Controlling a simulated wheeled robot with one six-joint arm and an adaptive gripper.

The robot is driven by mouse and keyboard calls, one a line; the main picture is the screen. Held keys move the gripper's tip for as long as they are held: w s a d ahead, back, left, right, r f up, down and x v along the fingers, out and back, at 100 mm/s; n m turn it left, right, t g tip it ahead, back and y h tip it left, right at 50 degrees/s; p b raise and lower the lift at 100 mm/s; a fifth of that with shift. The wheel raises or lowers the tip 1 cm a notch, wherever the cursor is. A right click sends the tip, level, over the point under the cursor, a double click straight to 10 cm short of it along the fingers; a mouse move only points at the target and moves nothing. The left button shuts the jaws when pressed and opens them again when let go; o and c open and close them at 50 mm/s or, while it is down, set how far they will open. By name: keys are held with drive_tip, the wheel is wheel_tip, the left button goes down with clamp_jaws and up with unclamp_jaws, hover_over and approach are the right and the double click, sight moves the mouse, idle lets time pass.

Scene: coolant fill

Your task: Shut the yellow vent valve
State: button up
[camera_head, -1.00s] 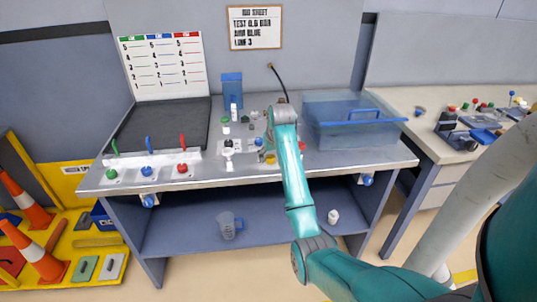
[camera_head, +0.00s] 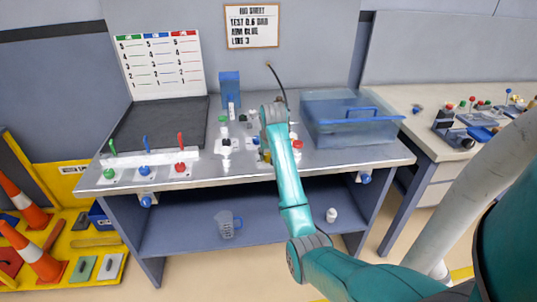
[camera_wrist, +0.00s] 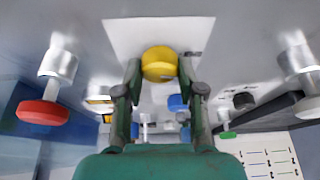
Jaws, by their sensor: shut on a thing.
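The yellow vent valve (camera_wrist: 159,63) shows in the wrist view as a round yellow knob in front of a pale plate. My gripper (camera_wrist: 159,70) has one finger on each side of the knob and is shut on it. In the head view my gripper is mostly hidden behind my teal wrist, above the metal bench top. Only a small bit of the yellow valve (camera_head: 267,156) shows there, beside my arm. How far the valve is turned cannot be told.
A red knob (camera_wrist: 42,112) stands left in the wrist view and a green one (camera_wrist: 228,135) lower right. In the head view, a clear blue bin (camera_head: 350,120) stands right of my arm. Red, blue and green levers (camera_head: 146,144) line the bench's left front.

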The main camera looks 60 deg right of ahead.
drive_tip(key=m, duration=0.2)
drive_tip(key=m+g, duration=0.1)
drive_tip(key=m, duration=0.1)
drive_tip(key=shift+w+m+g+h, duration=0.1)
drive_tip(key=shift+m+g+h, duration=0.2)
drive_tip(key=shift+h, duration=0.1)
drive_tip(key=m+g, duration=0.1)
drive_tip(key=m, duration=0.2)
drive_tip(key=shift+m, duration=0.4)
drive_tip(key=m+g, duration=0.1)
drive_tip(key=m, duration=0.2)
drive_tip(key=shift+w+g, duration=0.1)
drive_tip(key=shift+g, duration=0.2)
drive_tip(key=shift+m+g, duration=0.8)
drive_tip(key=shift+m, duration=1.3)
drive_tip(key=shift+y, duration=0.4)
drive_tip(key=o, duration=1.1)
drive_tip(key=shift+o, duration=0.2)
